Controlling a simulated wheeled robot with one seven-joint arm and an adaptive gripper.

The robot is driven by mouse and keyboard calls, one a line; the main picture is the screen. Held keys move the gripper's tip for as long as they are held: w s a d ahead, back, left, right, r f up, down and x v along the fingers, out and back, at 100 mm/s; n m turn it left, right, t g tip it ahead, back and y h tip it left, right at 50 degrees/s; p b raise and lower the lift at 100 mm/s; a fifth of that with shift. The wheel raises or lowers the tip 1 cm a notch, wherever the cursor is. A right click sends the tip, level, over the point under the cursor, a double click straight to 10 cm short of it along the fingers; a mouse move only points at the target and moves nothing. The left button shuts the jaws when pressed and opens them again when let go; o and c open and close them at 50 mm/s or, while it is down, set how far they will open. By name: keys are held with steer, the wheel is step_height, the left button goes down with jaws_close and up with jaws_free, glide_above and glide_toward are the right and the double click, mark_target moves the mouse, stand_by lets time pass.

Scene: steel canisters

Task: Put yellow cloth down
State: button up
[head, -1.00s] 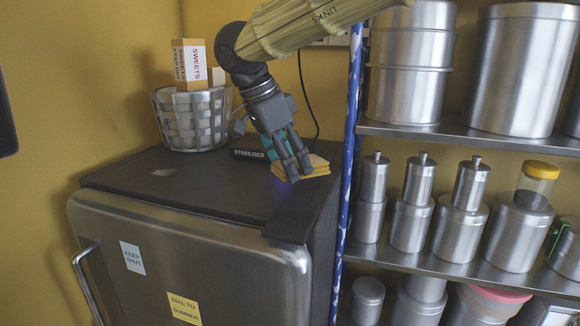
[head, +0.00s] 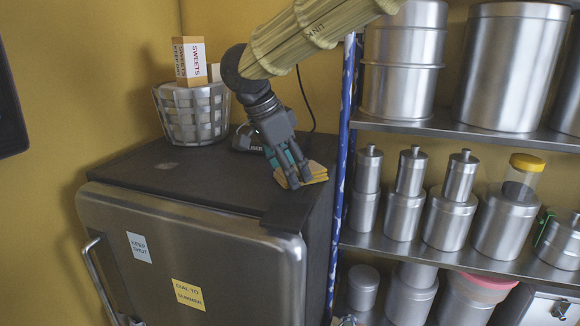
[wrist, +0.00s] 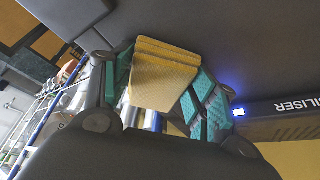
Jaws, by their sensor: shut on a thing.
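The yellow cloth (head: 308,174) is a small folded stack at the right side of the fridge's dark top (head: 160,172). My gripper (head: 293,176) is shut on it, fingers pointing down. In the wrist view the layered cloth (wrist: 163,78) sits between the teal finger pads of my gripper (wrist: 165,95). The cloth is close to the fridge top; I cannot tell whether it touches.
A black stabiliser (head: 246,140) lies behind my gripper. A blue-patterned post (head: 341,180) and a rack of steel canisters (head: 404,200) stand to the right. The front left top is clear.

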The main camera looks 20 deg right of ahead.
steer(key=shift+s+f, duration=0.15)
steer(key=shift+f, duration=0.35)
steer(key=shift+s+f, duration=0.1)
steer(key=shift+f, duration=0.15)
steer(key=shift+c, duration=0.9)
steer(key=o, duration=1.2)
steer(key=shift+d, duration=0.1)
steer(key=shift+o, duration=0.2)
steer(key=shift+a+r, duration=0.15)
steer(key=shift+a, duration=0.05)
steer(key=shift+w+r, duration=0.1)
steer(key=shift+w, duration=0.1)
steer(key=shift+w+d+r, duration=0.1)
steer(key=shift+r, duration=0.25)
steer(key=w+b+v, duration=0.1)
steer(key=b+v, duration=0.1)
steer(key=v, duration=1)
steer(key=shift+s+r+b, duration=0.35)
steer(key=shift+s+b, duration=0.05)
steer(key=shift+s, duration=0.15)
steer(key=shift+d, duration=0.1)
